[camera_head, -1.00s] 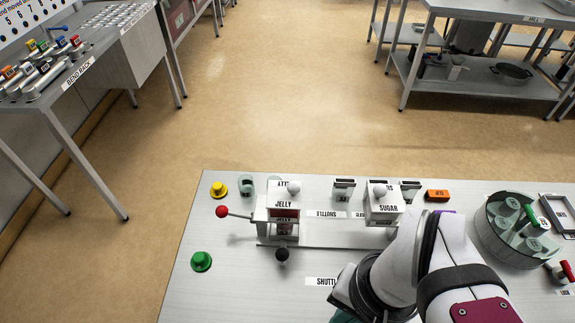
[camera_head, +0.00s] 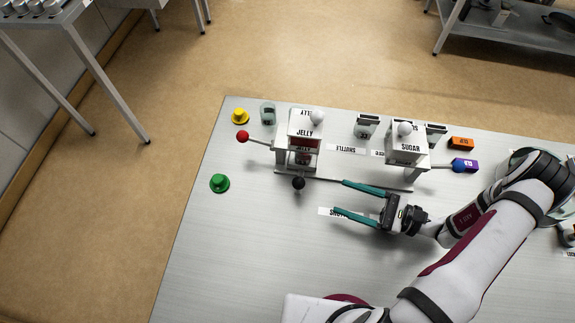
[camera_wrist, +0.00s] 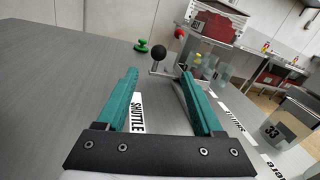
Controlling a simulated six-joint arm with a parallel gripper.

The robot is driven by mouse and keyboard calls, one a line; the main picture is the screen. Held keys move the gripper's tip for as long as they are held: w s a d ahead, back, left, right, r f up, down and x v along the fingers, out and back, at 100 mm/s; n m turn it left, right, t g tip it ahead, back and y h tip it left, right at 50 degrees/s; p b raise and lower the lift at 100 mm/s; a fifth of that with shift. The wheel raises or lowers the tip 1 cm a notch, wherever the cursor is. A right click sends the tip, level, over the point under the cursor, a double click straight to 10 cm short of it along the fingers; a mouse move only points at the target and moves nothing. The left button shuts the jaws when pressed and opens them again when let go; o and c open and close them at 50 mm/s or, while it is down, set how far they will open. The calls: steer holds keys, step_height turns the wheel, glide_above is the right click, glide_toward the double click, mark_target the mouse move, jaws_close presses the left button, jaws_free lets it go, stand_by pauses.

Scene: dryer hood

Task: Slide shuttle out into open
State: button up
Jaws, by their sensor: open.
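A shuttle track (camera_head: 345,182) runs between a hopper marked JELLY (camera_head: 305,130) and one marked SUGAR (camera_head: 407,145). A black ball knob (camera_head: 298,183) sticks out in front of the track below the JELLY hopper. It also shows ahead in the wrist view (camera_wrist: 159,53). What it joins to under the hopper is hard to see. My gripper (camera_head: 340,196) has teal fingers, open and empty. They point left towards the knob, with a gap between. A SHUTTLE label (camera_wrist: 138,113) lies on the table beneath the fingers.
A red-ball lever (camera_head: 243,137) sticks out left of the JELLY hopper, and a blue-ball lever (camera_head: 460,166) right of the SUGAR hopper. A green knob (camera_head: 219,183) and a yellow knob (camera_head: 240,116) stand near the left edge. The front-left table is clear.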

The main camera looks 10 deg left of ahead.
mark_target(301, 168)
steer(key=x, duration=1.5)
steer(key=shift+s+a, duration=0.15)
steer(key=shift+a, duration=0.05)
jaws_close()
stand_by(0.6)
